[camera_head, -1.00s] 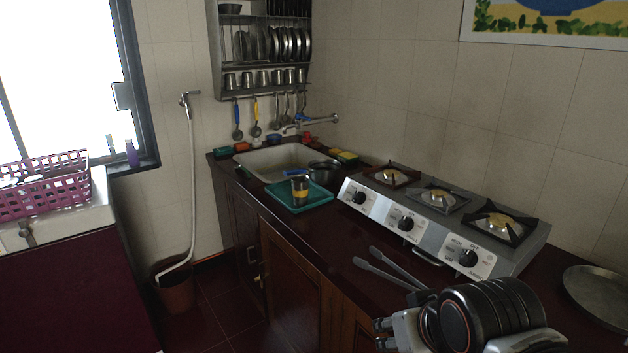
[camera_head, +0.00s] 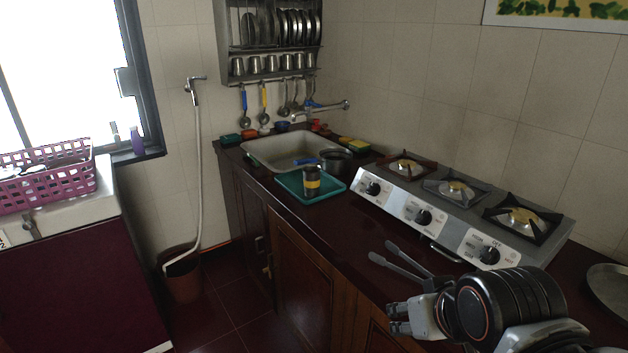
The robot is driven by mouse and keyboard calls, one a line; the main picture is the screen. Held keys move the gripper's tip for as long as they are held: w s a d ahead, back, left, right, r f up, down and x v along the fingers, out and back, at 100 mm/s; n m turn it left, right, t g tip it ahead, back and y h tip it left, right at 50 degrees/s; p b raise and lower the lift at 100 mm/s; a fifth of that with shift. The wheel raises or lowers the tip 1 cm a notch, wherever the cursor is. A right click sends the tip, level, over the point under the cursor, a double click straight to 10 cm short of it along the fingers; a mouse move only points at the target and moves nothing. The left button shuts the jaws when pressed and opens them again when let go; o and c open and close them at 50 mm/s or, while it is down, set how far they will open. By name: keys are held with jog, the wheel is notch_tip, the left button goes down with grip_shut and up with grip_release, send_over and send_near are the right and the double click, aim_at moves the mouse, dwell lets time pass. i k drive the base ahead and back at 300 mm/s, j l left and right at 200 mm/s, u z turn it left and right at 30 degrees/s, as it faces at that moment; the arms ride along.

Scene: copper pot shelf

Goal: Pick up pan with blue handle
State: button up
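The pan with the blue handle (camera_head: 338,161) is a small dark pan on the counter beside the sink's front right corner. Its blue handle points left over the sink edge, behind a dark cup. My gripper (camera_head: 397,318) is at the lower right, over the near part of the counter, well apart from the pan. Its short grey fingers point left. I see nothing clearly held, but their opening is too small to judge.
A dark cup with a yellow band (camera_head: 312,182) stands on a teal tray (camera_head: 290,184) in front of the pan. The sink (camera_head: 255,153) lies behind. A three-burner stove (camera_head: 425,212) is to the right. Grey tongs (camera_head: 405,262) lie between the stove and my gripper.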

aim_at(323, 163)
jog(key=i+j+z, duration=0.15)
jog(key=i+j, duration=0.65)
jog(key=i+j+z, duration=0.1)
jog(key=i+j, duration=0.8)
jog(key=i+j+z, duration=0.15)
jog(key=i+j, duration=0.7)
jog(key=j, duration=0.1)
